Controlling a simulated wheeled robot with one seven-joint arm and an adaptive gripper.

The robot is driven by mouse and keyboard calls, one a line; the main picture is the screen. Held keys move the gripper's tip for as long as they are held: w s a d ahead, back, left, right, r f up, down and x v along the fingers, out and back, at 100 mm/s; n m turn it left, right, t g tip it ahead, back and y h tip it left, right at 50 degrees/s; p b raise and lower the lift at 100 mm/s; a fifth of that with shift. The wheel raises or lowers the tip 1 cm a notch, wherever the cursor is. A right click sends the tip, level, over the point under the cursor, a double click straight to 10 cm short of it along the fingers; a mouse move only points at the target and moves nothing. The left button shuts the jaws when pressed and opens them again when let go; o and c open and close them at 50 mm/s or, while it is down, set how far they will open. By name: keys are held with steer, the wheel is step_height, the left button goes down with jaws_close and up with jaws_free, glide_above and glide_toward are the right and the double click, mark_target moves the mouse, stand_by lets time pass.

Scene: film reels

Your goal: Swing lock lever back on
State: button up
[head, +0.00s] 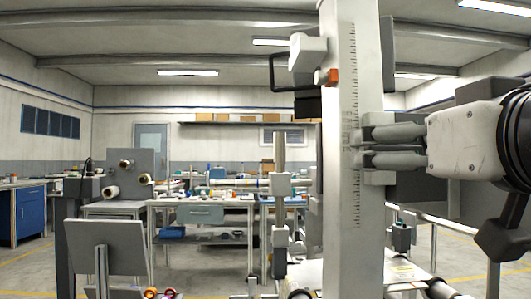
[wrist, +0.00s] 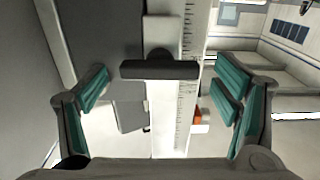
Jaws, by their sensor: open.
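An upright pale column (head: 345,200) with a printed scale stands right of centre in the head view. It also shows in the wrist view (wrist: 180,135). A dark horizontal bar (wrist: 160,70), which looks like the lock lever, crosses in front of the column in the wrist view. It lies between my spread fingers, with no clear contact. My gripper (head: 367,146) is open at the column's right side in the head view. Its teal-padded fingers flank the bar and column in the wrist view (wrist: 165,92).
An orange part (head: 331,77) and a pale block (head: 307,52) with a dark loop sit high on the column. A grey panel (head: 105,247) stands at front left. Workbenches (head: 205,213) stand behind. Open floor shows at left.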

steer(key=c, duration=1.1)
steer(key=shift+m, duration=0.4)
steer(key=m+b, duration=0.4)
steer(key=m, duration=1.3)
steer(key=shift+d, duration=0.15)
steer(key=shift+f, duration=0.1)
